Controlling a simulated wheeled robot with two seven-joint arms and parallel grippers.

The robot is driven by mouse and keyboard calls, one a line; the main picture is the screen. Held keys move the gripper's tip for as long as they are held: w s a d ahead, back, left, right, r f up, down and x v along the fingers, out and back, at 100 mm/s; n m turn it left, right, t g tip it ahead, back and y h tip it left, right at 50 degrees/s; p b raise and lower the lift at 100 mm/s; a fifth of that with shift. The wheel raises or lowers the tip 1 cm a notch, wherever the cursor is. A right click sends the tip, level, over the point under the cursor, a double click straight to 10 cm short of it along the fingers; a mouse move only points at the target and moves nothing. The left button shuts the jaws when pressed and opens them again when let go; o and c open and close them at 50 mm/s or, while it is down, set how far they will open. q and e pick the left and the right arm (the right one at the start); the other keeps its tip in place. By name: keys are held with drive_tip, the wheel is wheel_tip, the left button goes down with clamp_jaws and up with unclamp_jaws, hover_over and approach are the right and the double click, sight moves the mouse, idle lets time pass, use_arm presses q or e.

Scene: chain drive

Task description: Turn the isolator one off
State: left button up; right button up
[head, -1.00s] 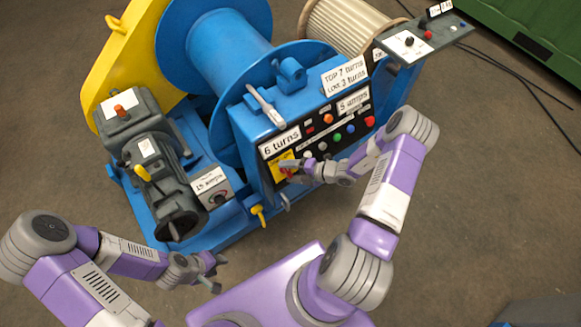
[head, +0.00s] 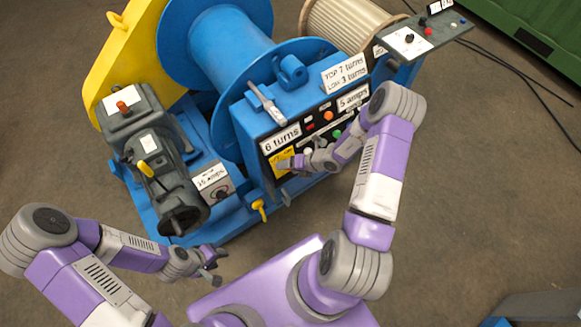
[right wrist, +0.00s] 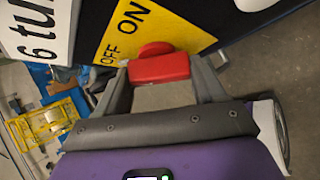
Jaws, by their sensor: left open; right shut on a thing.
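The isolator is a red handle (right wrist: 160,68) on a round red base, set on a yellow plate (right wrist: 150,25) marked OFF and ON in the right wrist view. My right gripper (right wrist: 160,72) has one finger at each end of the handle and is shut on it. In the head view the yellow plate (head: 281,161) sits on the panel below the "6 turns" label, and my right gripper (head: 284,166) hides the handle. Which mark the handle points to, I cannot tell. My left gripper (head: 213,267) is open and empty, in front of the machine and apart from it.
The black panel (head: 310,129) carries several coloured buttons near my right forearm, which covers some of them. A blue winch drum (head: 225,45) and a grey motor (head: 155,160) stand behind. A yellow-handled lever (head: 259,207) sits low in front.

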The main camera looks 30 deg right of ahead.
drive_tip(key=shift+s+a+f, duration=0.1)
drive_tip(key=shift+s+a, duration=0.1)
idle(0.3)
drive_tip(key=o, duration=1)
drive_tip(key=shift+w, duration=0.1)
drive_tip(key=shift+o, duration=0.2)
drive_tip(key=shift+d+r, duration=0.2)
drive_tip(key=shift+r, duration=0.05)
drive_tip(key=p+v, duration=0.2)
drive_tip(key=v, duration=0.5)
